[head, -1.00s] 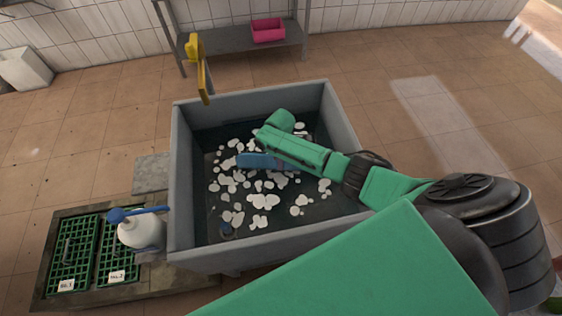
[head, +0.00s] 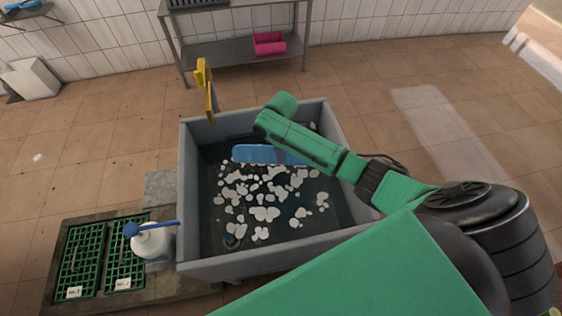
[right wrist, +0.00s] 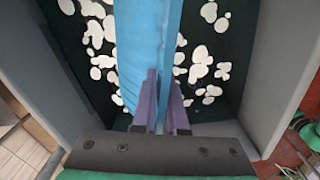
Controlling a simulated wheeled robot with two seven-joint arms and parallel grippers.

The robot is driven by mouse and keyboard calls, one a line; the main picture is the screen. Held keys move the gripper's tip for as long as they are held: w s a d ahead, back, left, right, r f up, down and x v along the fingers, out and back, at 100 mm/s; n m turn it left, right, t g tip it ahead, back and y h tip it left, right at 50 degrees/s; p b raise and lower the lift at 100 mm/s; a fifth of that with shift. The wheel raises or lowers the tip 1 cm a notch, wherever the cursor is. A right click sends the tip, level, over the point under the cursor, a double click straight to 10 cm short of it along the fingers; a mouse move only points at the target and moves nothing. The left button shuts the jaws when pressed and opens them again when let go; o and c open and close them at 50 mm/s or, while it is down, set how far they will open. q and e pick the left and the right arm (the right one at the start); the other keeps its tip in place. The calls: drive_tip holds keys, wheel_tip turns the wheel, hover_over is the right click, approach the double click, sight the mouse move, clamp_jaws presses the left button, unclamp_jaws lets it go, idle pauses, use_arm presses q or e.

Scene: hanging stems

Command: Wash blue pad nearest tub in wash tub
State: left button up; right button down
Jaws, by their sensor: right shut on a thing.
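The blue pad (head: 252,153) is a long flat piece over the inside of the wash tub (head: 187,190). In the head view it lies crosswise above the foam-dotted dark water, its right part behind my arm. My right gripper (head: 283,155) is shut on it. In the right wrist view the purple fingers (right wrist: 160,100) grip the near part of the blue pad (right wrist: 145,45), which runs up out of the picture. The pad seems clear of the water, though the gap is hard to judge. My left gripper is not in view.
A white bottle with a blue top (head: 152,242) stands left of the tub, next to green racks (head: 82,258) with number labels. A yellow-handled thing (head: 206,90) stands at the tub's back left rim. A shelf with a pink bin (head: 268,44) is behind.

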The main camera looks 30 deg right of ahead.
wheel_tip(320, 180, up, 18)
idle(0.6)
idle(1.0)
